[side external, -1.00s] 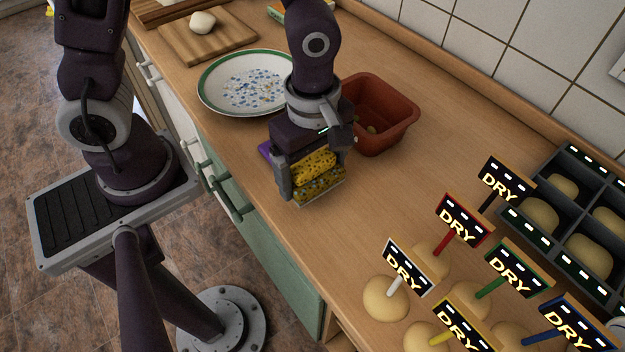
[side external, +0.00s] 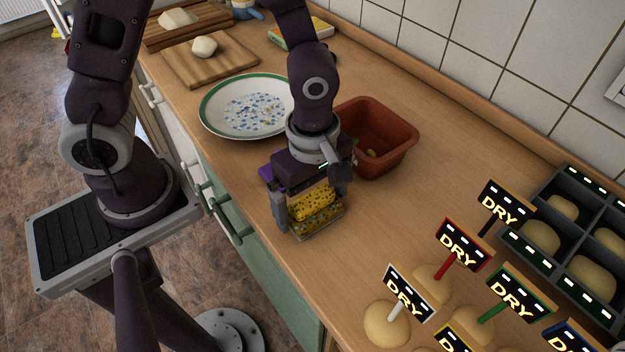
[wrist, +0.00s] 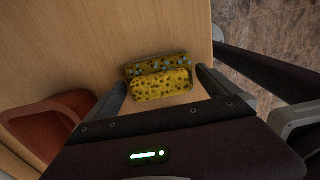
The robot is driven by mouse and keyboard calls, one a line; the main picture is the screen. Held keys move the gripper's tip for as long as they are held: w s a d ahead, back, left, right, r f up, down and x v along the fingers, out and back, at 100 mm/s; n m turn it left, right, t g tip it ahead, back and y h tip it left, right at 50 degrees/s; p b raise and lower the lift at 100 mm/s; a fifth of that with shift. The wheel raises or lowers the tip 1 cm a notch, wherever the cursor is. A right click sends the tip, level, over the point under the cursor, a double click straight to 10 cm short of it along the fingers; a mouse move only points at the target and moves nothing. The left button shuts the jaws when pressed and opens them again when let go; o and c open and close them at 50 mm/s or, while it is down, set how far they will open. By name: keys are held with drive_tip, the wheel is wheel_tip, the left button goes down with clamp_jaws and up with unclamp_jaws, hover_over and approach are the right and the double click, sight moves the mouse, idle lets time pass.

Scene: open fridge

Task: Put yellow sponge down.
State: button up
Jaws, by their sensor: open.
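The yellow sponge (side external: 315,207) is on the wooden counter, below my gripper (side external: 312,200). It has dark pores on its upper part and a lower part speckled with blue-grey bits. In the wrist view the sponge (wrist: 162,84) lies between the two fingers of my gripper (wrist: 161,88), with gaps at its ends. The fingers are open and stand on either side of it. Whether its underside rests fully flat is hard to tell.
A white plate with a green rim (side external: 212,110) and blue specks lies behind my gripper. A red-brown tub (side external: 405,140) is close on the right. Dough balls with DRY signs (side external: 462,245) and a dark divided tray (side external: 535,190) stand front right. The counter's front edge is close on the left.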

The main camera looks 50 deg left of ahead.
sight(313, 196)
wheel_tip(313, 196, up, 11)
drive_tip(key=shift+f, duration=0.2)
drive_tip(key=s+a+r+m+t, duration=0.5)
drive_tip(key=s+a+r+m, duration=0.3)
drive_tip(key=m, duration=1)
wheel_tip(313, 196, up, 2)
drive_tip(key=shift+s+a+r+t, duration=0.2)
drive_tip(key=shift+a+r+t, duration=0.1)
drive_tip(key=shift+a, duration=0.9)
